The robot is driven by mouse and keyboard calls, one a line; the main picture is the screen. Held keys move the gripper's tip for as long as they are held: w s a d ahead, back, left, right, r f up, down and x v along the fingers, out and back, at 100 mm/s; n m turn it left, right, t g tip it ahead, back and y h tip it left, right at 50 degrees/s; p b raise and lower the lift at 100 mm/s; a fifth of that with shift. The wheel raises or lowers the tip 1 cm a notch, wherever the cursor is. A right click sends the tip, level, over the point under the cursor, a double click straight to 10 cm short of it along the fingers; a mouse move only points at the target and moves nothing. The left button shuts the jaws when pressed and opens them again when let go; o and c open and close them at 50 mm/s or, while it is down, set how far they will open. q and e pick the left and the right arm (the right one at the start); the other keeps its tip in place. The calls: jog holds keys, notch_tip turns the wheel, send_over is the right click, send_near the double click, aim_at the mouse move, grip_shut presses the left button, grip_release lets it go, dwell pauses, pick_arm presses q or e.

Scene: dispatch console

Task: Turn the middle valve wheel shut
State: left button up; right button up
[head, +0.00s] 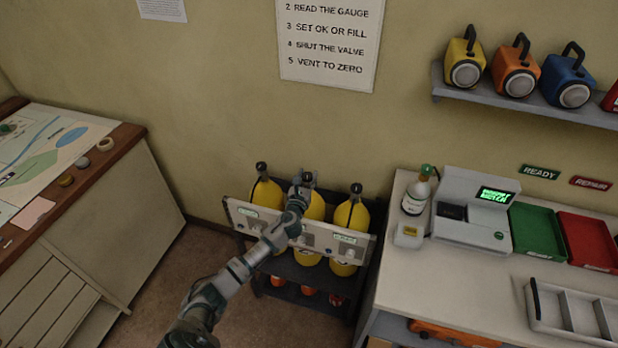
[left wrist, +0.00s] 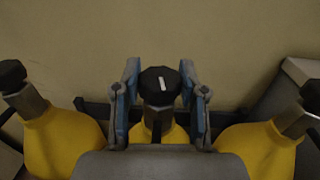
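Three yellow cylinders stand in a rack, each with a dark valve wheel on top. The middle valve wheel (left wrist: 160,86) is black with a white mark. In the left wrist view it sits between the two fingers of my left gripper (left wrist: 160,95), with a visible gap on each side. In the head view my left gripper (head: 301,190) is at the top of the middle cylinder (head: 315,208) and mostly covers its wheel (head: 308,177). The left cylinder (head: 267,193) and the right cylinder (head: 352,214) stand on either side. My right gripper is not in view.
A pale panel (head: 346,239) runs across the rack front. A white counter (head: 395,272) with a bottle (head: 416,194), a machine (head: 470,238), a green tray (head: 537,232) and a red tray (head: 588,240) stands right. A map table (head: 122,150) stands left.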

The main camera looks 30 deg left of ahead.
pick_arm(q)
jog(key=shift+d, duration=0.25)
jog(key=shift+c, duration=0.3)
jog(key=shift+a+f+m+h, duration=0.1)
jog(key=shift+a+m+h, duration=0.2)
jog(key=shift+a+h, duration=0.15)
jog(key=shift+a+m+h, duration=0.1)
jog(key=shift+m+h, duration=0.2)
jog(key=shift+h, duration=0.15)
jog(key=shift+m+t+h, duration=0.3)
jog(key=shift+m+h, duration=0.1)
jog(key=shift+h, duration=0.2)
jog(key=shift+d+m+h, duration=0.4)
jog(key=shift+m+h, duration=0.2)
jog(key=shift+h, duration=0.3)
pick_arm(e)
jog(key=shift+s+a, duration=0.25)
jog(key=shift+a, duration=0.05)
pick_arm(q)
jog(key=shift+a+f, duration=0.1)
jog(key=o, duration=1.2)
jog(key=shift+w+f, duration=0.1)
jog(key=shift+w, duration=0.1)
jog(key=shift+c, duration=0.2)
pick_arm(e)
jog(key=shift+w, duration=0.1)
